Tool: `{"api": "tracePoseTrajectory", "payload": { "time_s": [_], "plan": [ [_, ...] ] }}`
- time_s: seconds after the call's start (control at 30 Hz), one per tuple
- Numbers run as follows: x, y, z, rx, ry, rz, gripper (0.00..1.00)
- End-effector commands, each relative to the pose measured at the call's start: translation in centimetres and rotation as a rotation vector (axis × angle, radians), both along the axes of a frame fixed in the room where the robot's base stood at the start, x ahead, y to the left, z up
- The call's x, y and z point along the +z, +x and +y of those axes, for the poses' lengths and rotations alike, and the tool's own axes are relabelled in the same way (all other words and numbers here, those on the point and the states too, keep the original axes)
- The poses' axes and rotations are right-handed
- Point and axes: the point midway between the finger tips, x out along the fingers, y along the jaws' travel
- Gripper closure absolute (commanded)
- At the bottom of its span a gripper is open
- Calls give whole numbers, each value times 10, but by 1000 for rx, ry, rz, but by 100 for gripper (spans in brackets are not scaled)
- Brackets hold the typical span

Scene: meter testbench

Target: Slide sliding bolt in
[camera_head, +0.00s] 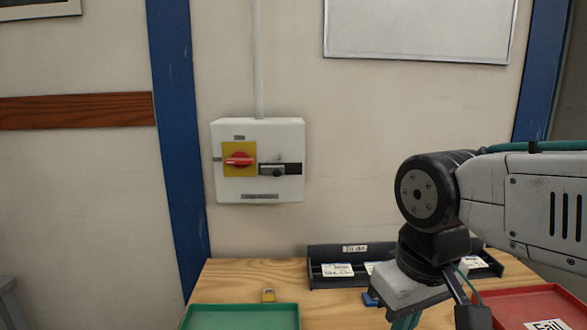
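A small sliding bolt (279,172), grey and black with a round knob, sits on the front of a white switch box (259,194) on the wall. It lies level, to the right of a red rotary handle (239,160) on a yellow plate. How far the bolt is slid is too small to tell. My arm comes in from the right and bends down at a black joint, well to the right of the box. The end of my gripper does not show, and nothing of mine touches the bolt.
A grey conduit (257,60) runs up from the box. The wall before the box is clear.

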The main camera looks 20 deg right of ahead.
Motion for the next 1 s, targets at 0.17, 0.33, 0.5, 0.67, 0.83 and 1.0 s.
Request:
{"api": "tracePoseTrajectory", "payload": {
  "time_s": [0.17, 0.33, 0.5, 0.67, 0.83, 1.0],
  "plan": [
    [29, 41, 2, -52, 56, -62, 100],
    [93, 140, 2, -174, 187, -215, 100],
    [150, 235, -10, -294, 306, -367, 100],
    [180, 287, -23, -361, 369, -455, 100],
    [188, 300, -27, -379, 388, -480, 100],
    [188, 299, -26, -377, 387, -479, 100]
  ]
}}
